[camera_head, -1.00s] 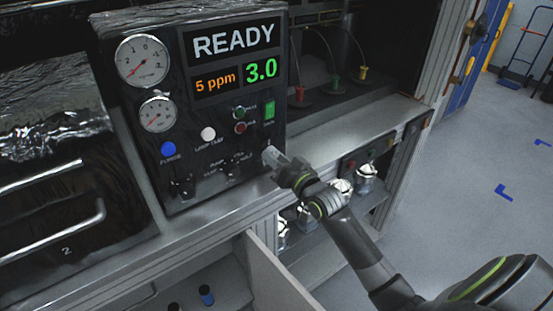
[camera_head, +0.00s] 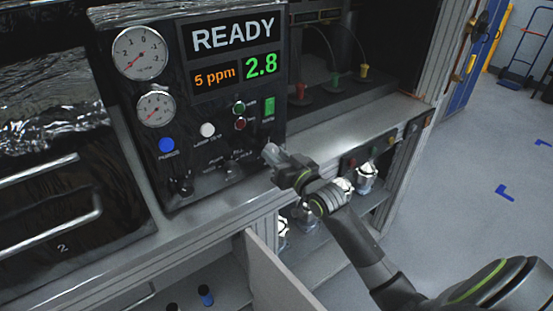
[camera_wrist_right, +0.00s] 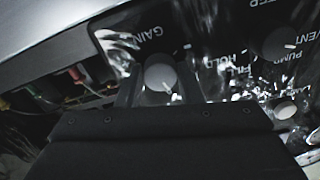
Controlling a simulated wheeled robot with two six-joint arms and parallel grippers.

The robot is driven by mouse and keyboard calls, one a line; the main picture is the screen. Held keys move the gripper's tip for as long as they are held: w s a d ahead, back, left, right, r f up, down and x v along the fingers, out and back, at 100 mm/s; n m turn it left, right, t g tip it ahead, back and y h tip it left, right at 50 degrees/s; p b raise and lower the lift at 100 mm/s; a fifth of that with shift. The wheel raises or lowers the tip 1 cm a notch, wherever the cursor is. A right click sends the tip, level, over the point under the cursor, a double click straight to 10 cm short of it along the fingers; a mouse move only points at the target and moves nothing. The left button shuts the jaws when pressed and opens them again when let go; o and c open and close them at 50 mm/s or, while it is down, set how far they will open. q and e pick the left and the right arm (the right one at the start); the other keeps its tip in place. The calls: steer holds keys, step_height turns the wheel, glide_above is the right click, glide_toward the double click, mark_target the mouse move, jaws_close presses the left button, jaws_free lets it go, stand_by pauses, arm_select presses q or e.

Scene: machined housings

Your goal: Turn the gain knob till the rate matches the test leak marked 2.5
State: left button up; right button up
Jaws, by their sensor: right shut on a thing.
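The dark control panel (camera_head: 190,120) stands at the left of the head view. Its display (camera_head: 235,58) reads READY, an orange 5 ppm and a green 2.8. My right gripper (camera_head: 268,154) is at the panel's lower right corner, shut on the gain knob. The gain knob (camera_wrist_right: 160,76) shows in the right wrist view as a round grey cap beside the word GAIN, between the fingers (camera_wrist_right: 160,85). No mark reading 2.5 is legible on anything in view. My left gripper is out of view.
Two round gauges (camera_head: 139,53), a blue button (camera_head: 166,145) and a white button (camera_head: 207,130) sit on the panel. Other knobs (camera_head: 182,186) are left of my gripper. Metal canisters (camera_head: 365,177) stand on a lower shelf behind my arm. Floor at right is largely open.

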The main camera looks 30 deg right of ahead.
steer(key=n+b, duration=0.2)
steer(key=n, duration=0.2)
steer(key=shift+f+n, duration=0.1)
steer(key=shift+n, duration=0.3)
steer(key=shift+d, duration=0.1)
steer(key=o, duration=1)
steer(key=shift+c, duration=0.2)
steer(key=s+d, duration=0.2)
steer(key=s, duration=1.5)
steer(key=shift+s+d+b, duration=0.15)
steer(key=shift+d+b, duration=0.05)
steer(key=shift+b, duration=0.25)
